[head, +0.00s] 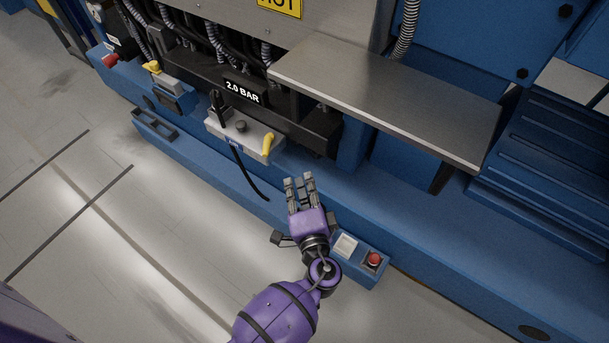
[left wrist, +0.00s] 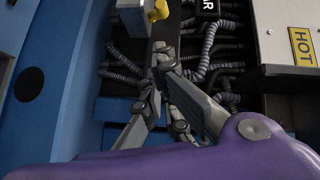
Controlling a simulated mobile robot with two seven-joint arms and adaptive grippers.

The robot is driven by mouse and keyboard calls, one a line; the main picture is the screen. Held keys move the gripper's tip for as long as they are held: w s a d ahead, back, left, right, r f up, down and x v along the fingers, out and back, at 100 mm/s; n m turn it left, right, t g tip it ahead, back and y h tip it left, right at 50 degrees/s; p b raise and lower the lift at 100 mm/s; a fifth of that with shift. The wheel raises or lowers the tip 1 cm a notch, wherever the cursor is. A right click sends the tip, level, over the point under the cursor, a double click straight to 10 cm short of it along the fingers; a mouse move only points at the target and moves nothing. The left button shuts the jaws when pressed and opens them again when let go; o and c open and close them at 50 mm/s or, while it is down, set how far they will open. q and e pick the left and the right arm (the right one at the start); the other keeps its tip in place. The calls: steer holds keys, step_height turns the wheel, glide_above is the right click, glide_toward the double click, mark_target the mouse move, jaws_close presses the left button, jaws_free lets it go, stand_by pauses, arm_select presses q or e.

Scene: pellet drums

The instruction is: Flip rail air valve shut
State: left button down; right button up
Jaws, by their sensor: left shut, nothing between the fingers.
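A grey valve block (head: 228,131) with a yellow lever (head: 267,144) at its right end is mounted on the blue rail, below a black "2.0 BAR" label (head: 242,92). The yellow lever also shows at the top of the left wrist view (left wrist: 158,11), beside the grey block (left wrist: 133,14). The lever slants down toward the rail in the head view. My left gripper (head: 299,181) is shut and empty, to the lower right of the lever and apart from it. In the left wrist view its fingertips (left wrist: 163,52) meet below the lever. My right gripper is not in view.
A second yellow lever (head: 152,67) sits on a grey box farther left. A steel shelf (head: 390,95) juts out at upper right. A control box with a red button (head: 374,259) is close to my left wrist. Corrugated hoses (left wrist: 205,55) run behind the fingers.

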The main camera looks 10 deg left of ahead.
mark_target(268, 144)
arm_select(q)
steer(key=a+r+x, duration=0.1)
steer(key=x, duration=1)
steer(key=shift+s+a+f+m+t+b, duration=0.2)
steer(key=shift+s+a+m+t+b, duration=0.1)
steer(key=shift+t+b, duration=0.1)
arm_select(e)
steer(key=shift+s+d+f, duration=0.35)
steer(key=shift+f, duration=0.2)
arm_select(q)
steer(key=shift+s, duration=0.1)
steer(key=shift+s+a+m+h, duration=0.2)
steer(key=shift+m+h, duration=0.1)
steer(key=shift+h, duration=0.3)
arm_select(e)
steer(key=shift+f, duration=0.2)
